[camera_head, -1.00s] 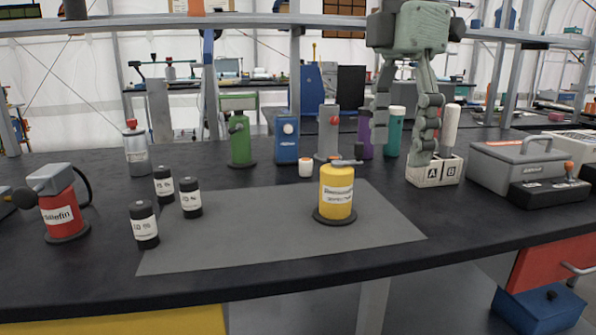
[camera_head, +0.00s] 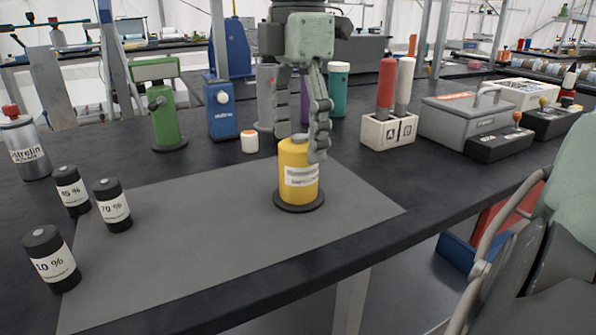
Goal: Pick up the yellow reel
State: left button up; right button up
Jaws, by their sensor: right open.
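The yellow reel (camera_head: 297,180) is a yellow cylinder with a white label and a dark round base. It stands upright on the grey mat (camera_head: 215,235), right of the mat's middle. My right gripper (camera_head: 300,140) points down directly over it, fingers spread and open. One finger comes down at the reel's upper right side and overlaps its edge in the picture. The other finger's tip is by the left of the reel's top. I cannot tell whether either finger touches it. My left gripper is not in view.
Several black bottles with white labels (camera_head: 113,205) stand at left. A small white jar with an orange band (camera_head: 249,141), a blue device (camera_head: 222,108) and a green device (camera_head: 165,115) stand behind. A white A/B holder (camera_head: 388,132) and grey box (camera_head: 470,122) are at right.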

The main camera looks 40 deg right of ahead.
jog(key=shift+f, duration=0.45)
jog(key=shift+c, duration=0.4)
jog(key=shift+w+r, duration=0.1)
grip_shut()
